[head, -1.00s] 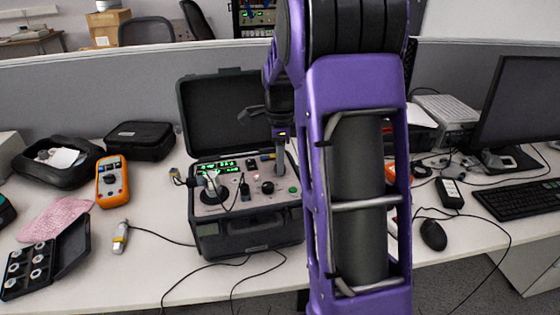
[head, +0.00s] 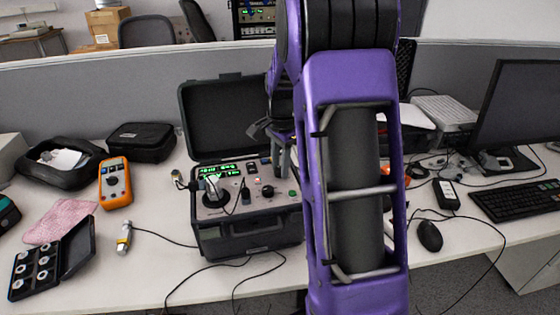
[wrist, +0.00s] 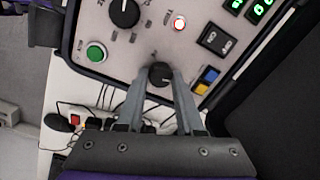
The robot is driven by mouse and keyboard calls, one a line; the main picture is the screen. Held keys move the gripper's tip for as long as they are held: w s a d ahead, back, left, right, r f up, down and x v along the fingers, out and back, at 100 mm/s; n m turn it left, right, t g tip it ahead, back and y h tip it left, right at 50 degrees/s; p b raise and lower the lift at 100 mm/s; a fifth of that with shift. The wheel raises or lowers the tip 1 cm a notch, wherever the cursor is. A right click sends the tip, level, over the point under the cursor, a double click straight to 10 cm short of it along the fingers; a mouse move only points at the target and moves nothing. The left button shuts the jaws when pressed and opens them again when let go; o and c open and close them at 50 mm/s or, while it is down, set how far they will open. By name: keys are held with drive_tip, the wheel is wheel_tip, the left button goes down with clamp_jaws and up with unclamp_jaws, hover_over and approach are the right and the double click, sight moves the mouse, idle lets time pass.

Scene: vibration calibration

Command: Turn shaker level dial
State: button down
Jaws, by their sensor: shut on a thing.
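An open black case holds a grey control panel (head: 235,204) in the head view. A small black dial (wrist: 160,72) sits on this panel in the wrist view, between the tips of my gripper (wrist: 161,79). My gripper is shut on this dial, its two grey fingers on either side of it. In the head view my gripper (head: 284,166) is over the panel's back right part, and it and my arm hide the dial. A larger black dial (wrist: 124,12) with printed marks is apart from my fingers; it also shows in the head view (head: 267,191).
The raised case lid (head: 222,115) stands behind the panel. An orange multimeter (head: 115,183) lies to the left. Loose cables cross the table's front.

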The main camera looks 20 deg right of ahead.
drive_tip(key=n+p, duration=0.2)
drive_tip(key=n, duration=0.4)
drive_tip(key=shift+n, duration=0.3)
drive_tip(key=n+p, duration=0.1)
drive_tip(key=n, duration=0.5)
drive_tip(key=shift+w+d+r, duration=0.1)
drive_tip(key=n+p, duration=0.2)
drive_tip(key=n, duration=0.3)
drive_tip(key=shift+n+g, duration=0.3)
drive_tip(key=shift+g, duration=0.1)
drive_tip(key=n+p, duration=0.1)
drive_tip(key=n, duration=0.5)
drive_tip(key=shift+p, duration=0.3)
drive_tip(key=c, duration=0.5)
unclamp_jaws()
drive_tip(key=shift+c, duration=0.2)
wheel_tip(320, 180, up, 17)
drive_tip(key=p, duration=0.1)
drive_tip(key=shift+w+d, duration=0.25)
drive_tip(key=shift+w, duration=0.1)
